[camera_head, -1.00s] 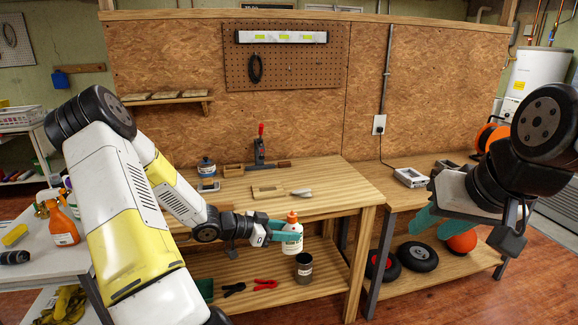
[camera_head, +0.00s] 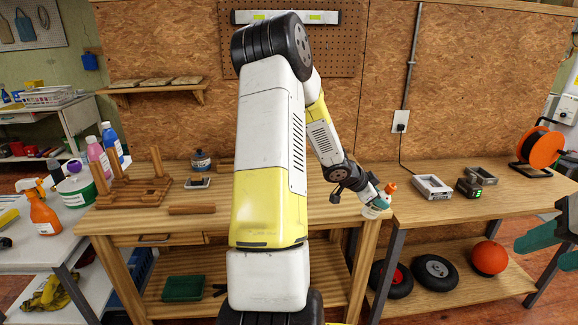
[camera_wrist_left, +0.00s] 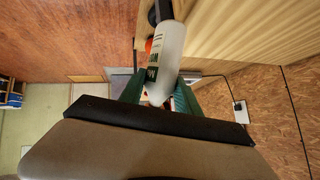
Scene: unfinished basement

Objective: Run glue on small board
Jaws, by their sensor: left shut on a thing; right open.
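My left gripper (camera_head: 376,203) is shut on a white glue bottle (camera_head: 371,212) with an orange cap, near the right front corner of the workbench. The bottle is tilted in the head view. In the left wrist view the glue bottle (camera_wrist_left: 167,58) sits between the green fingers (camera_wrist_left: 158,95).
A second bench (camera_head: 440,208) at right carries grey devices (camera_head: 432,187) and an orange reel (camera_head: 540,147). Wheels and a ball lie below.

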